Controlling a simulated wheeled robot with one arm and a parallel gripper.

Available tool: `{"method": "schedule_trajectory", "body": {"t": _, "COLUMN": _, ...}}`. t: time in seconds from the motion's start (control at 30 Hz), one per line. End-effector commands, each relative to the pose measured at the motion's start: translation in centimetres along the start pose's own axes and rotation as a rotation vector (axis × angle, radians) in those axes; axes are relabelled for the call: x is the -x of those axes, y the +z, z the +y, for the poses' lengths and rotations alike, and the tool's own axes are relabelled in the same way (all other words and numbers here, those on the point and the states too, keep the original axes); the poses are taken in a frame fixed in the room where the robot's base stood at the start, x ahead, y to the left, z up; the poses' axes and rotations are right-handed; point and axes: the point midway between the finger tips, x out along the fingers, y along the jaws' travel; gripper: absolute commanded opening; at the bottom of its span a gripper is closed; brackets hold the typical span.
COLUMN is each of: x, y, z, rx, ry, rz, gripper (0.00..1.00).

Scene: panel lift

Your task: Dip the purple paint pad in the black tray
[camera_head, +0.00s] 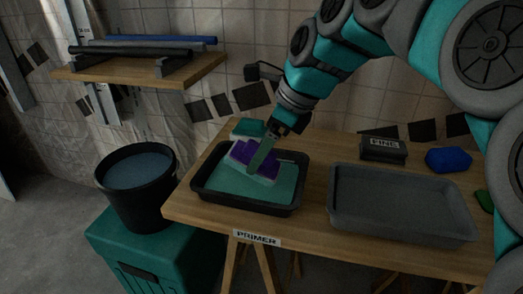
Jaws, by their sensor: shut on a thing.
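The purple paint pad (240,152) is over the black tray (273,208), which holds teal paint. The pad has a pale layer below the purple and sits low at the back middle of the tray. I cannot tell for sure whether its underside touches the paint. My gripper (265,150) reaches down from the upper right and is shut on the pad. A teal finger crosses the front of the pad and hides part of it.
A grey empty tray (403,233) stands to the right on the wooden table (315,168). Behind it are a dark box marked PINE (383,148) and a blue lump (448,160). A black bucket (137,200) stands left on a teal box (120,240).

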Motion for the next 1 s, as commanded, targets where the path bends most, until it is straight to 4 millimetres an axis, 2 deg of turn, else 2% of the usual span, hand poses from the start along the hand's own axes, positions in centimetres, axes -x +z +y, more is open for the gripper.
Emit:
{"method": "schedule_trajectory", "body": {"t": 0.1, "x": 1.5, "y": 0.7, "z": 0.0, "rx": -0.001, "ry": -0.001, "rz": 0.0, "gripper": 0.36}}
{"method": "schedule_trajectory", "body": {"t": 0.7, "x": 5.8, "y": 2.8, "z": -0.1, "rx": 0.0, "ry": -0.003, "rz": 0.0, "gripper": 0.36}}
{"method": "schedule_trajectory", "body": {"t": 1.0, "x": 5.9, "y": 2.8, "z": 0.0, "rx": 0.0, "ry": -0.001, "rz": 0.0, "gripper": 0.36}}
